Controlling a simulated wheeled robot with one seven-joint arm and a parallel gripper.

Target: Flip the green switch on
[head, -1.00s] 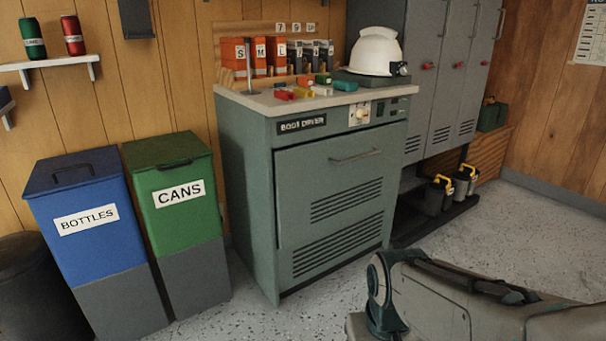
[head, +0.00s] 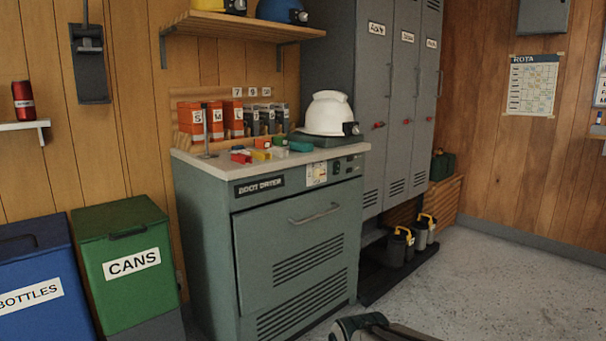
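I cannot make out a green switch in the head view. The boot dryer (head: 288,245) is a grey-green cabinet with a front handle and vents. Its upper front has a white control plate (head: 316,173) and small dark controls (head: 343,166), too small to read. A grey box (head: 543,14) on the right wall is cut off by the top edge, so its lower part alone shows. Part of my arm shows at the bottom edge. My gripper is out of view.
Small coloured blocks (head: 262,155) and a white hard hat (head: 328,114) are on the dryer's top. Green (head: 95,262) and blue (head: 25,262) bins stand left. Speckled floor (head: 490,290) is clear at right.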

